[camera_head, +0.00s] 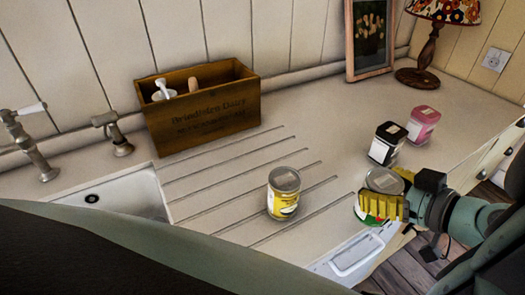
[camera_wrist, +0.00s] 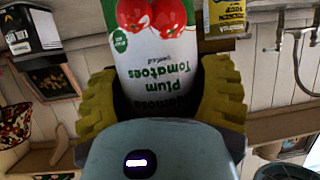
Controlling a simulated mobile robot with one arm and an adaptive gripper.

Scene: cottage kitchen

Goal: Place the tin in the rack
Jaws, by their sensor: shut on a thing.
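A plum tomatoes tin (camera_head: 384,180) with a silver lid is upright at the right front of the counter. My gripper (camera_head: 382,207) is shut on it from the right, its yellow fingers covering much of its side. In the wrist view the tin's label (camera_wrist: 155,60) shows upside down between both yellow fingers (camera_wrist: 160,95). I cannot tell whether its base touches the counter. A second, yellow tin (camera_head: 284,194) stands apart on the grooved drainer, to the left. It also shows in the wrist view (camera_wrist: 225,14). I cannot make out a rack for certain.
A wooden crate (camera_head: 200,110) holding utensils stands at the back wall. A black canister (camera_head: 386,144) and a pink canister (camera_head: 422,125) stand just behind my gripper. A sink (camera_head: 118,198) is at left, a lamp (camera_head: 427,48) and picture frame (camera_head: 371,40) at back right.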

